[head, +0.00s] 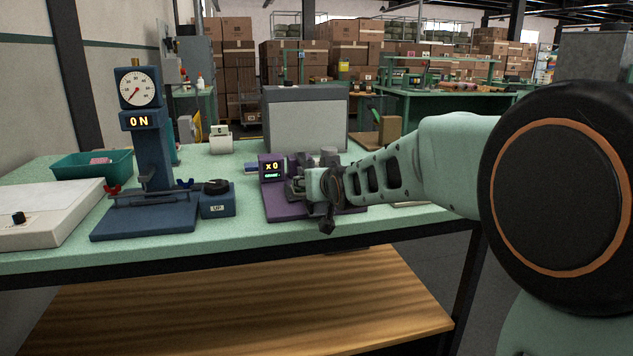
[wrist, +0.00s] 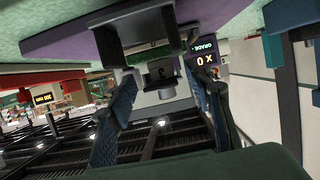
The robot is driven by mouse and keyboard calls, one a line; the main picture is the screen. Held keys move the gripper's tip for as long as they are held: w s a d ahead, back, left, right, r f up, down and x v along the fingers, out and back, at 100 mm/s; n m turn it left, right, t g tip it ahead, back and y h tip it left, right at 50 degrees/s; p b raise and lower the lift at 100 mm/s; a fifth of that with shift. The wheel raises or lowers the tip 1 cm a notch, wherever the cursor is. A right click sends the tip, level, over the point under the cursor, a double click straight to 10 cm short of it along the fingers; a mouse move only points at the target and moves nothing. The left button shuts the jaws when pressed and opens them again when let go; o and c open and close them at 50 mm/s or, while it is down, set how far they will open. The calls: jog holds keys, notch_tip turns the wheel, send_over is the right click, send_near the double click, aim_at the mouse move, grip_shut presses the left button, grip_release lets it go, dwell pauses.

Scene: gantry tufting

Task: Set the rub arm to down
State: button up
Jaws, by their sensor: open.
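A purple tester (head: 271,168) with a small display reading "X0" stands mid-table in the head view, partly hidden by my gripper (head: 318,192). In the wrist view the picture is turned over: the tester's purple base (wrist: 62,38) is at the top, and its display (wrist: 205,62) is at upper right. A small dark part (wrist: 161,75) of the tester, perhaps the rub arm's end, shows between the two spread fingers of my gripper (wrist: 162,92). The fingers are open and hold nothing. I cannot tell whether they touch it. The rub arm's position is unclear.
A blue gauge stand (head: 150,150) showing "ON" stands left of the tester, with a small blue knob box (head: 217,204) beside it. A green bin (head: 75,167) and white box (head: 45,212) are farther left. A grey cabinet (head: 306,120) stands behind. The table's front edge is clear.

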jog(key=v, duration=0.7)
jog(key=shift+s, duration=0.2)
dwell(0.4)
